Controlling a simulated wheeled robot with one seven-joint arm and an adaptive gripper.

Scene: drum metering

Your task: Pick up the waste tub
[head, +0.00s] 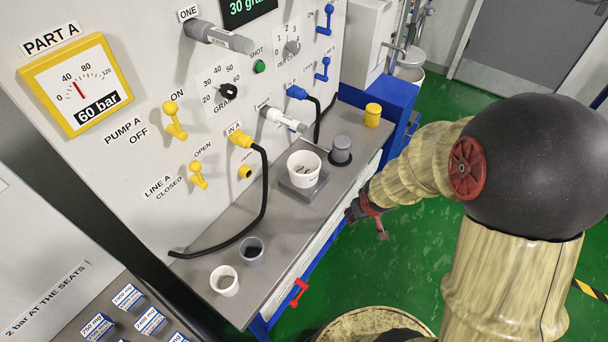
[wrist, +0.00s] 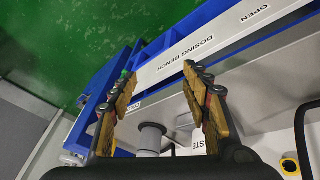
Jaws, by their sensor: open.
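In the wrist view a grey round tub (wrist: 150,137) shows between my two fingers, beside a partly hidden label ending in "STE". My gripper (head: 367,215) is beyond the bench's front edge, to the lower right of the grey tub. In the wrist view my gripper (wrist: 160,78) is open, with nothing held. The finger bases and my wrist hide part of the bench there.
A white tub (head: 303,168) stands on a grey scale plate left of the grey tub. A yellow cap (head: 373,115) is at the back right. Two cups (head: 225,280) (head: 252,250) stand at the bench's near end. A black hose (head: 262,195) loops over the bench.

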